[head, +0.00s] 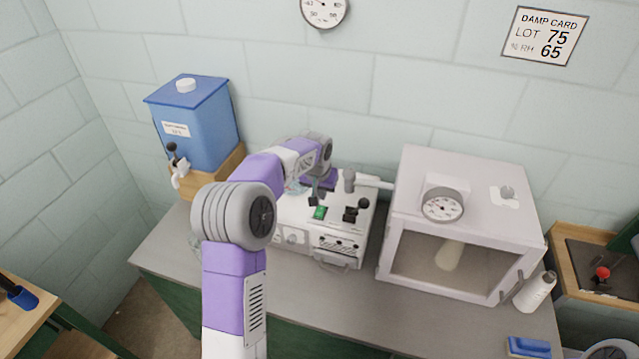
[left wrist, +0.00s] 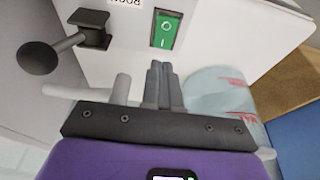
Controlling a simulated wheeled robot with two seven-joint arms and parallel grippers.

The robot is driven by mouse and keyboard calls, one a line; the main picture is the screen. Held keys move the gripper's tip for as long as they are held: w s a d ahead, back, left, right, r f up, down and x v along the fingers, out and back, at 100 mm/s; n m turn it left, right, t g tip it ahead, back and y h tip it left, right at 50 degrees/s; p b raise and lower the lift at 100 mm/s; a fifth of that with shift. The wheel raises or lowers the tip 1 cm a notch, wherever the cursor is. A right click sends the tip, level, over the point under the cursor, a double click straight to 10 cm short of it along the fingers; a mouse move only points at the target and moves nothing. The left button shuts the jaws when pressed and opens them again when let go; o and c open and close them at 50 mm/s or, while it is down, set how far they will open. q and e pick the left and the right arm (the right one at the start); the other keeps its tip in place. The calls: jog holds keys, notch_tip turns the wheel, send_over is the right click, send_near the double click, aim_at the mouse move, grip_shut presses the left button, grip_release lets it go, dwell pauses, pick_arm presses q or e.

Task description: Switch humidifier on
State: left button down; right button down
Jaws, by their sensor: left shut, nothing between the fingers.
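The humidifier (head: 293,238) is a white box on the grey bench, between the blue tank and the cabinet. Its green rocker switch (head: 319,212) is on the top face and shows in the left wrist view (left wrist: 166,29) with white marks on it. I cannot tell which side is pressed. A black-knobbed lever (head: 356,210) stands beside the switch; it also shows in the left wrist view (left wrist: 62,48). My left gripper (left wrist: 163,68) is shut and empty, its tips close to the switch with a small gap in the picture. My right gripper is not in view.
A blue tank (head: 205,125) with a tap stands on a wooden block at left. A pale cabinet (head: 470,215) with a dial (head: 442,205) stands at right, joined by a pipe (head: 372,181). A clear vessel (left wrist: 222,92) with red marking is beside the fingers. A white bottle (head: 535,291) stands far right.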

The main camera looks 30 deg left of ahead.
aim_at(321, 211)
pick_arm(q)
jog(key=shift+f, duration=2.05)
jog(key=shift+a, duration=0.15)
jog(key=shift+d, duration=0.2)
jog(key=shift+f, duration=0.1)
jog(key=shift+s, duration=0.15)
jog(key=shift+s+d+b, duration=0.15)
jog(key=shift+s+b, duration=0.15)
jog(key=shift+s, duration=0.35)
